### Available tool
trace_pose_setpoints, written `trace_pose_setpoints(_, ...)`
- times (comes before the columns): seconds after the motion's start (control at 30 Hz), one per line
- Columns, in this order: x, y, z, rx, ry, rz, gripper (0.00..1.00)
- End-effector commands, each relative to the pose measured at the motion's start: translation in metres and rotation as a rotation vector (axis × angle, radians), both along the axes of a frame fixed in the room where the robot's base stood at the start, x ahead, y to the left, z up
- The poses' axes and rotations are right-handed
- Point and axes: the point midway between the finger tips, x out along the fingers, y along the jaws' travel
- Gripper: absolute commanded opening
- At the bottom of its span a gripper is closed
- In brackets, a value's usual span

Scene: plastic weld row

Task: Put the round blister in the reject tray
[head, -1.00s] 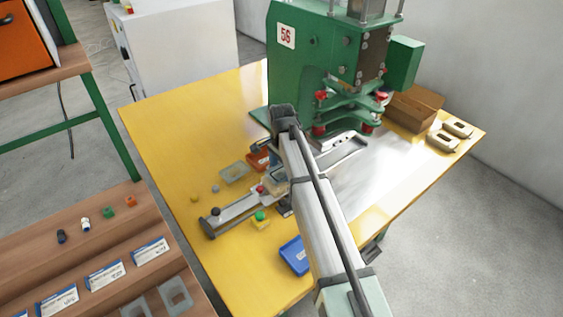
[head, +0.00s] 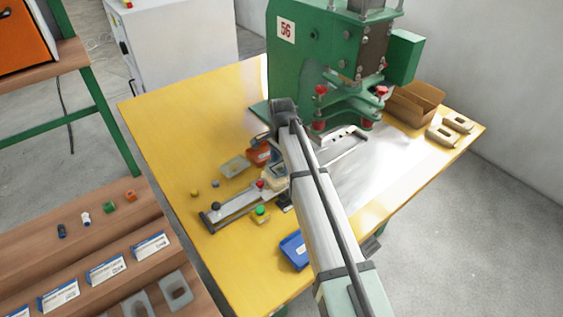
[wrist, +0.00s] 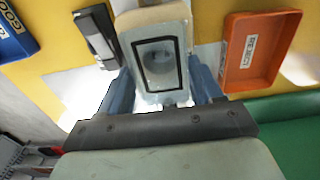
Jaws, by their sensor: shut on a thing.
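In the wrist view my gripper (wrist: 160,82) has its two blue-grey fingers closed on the sides of a clear blister (wrist: 154,99). A pale nest block with a black rectangular seal shows at the same spot; whether the blister touches it I cannot tell. The orange reject tray (wrist: 262,52) is to the right of the gripper, apart from it, and looks empty. In the head view the tray (head: 257,154) is partly hidden behind my arm, and the held blister is mostly hidden too.
The blue tray (head: 294,250) stands at the table's front. A slide rail (head: 235,203) with a green button (head: 260,211) lies left of my arm. A clear piece (head: 235,166) lies beside the orange tray. The green press (head: 320,60) stands behind.

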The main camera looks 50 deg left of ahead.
Motion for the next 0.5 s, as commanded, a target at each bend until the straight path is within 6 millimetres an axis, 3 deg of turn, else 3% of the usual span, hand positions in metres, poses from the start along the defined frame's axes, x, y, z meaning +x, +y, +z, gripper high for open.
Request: trace_pose_setpoints(0.5, 0.000, 0.000, 0.024, 0.000, 0.000, 0.000, 0.45)
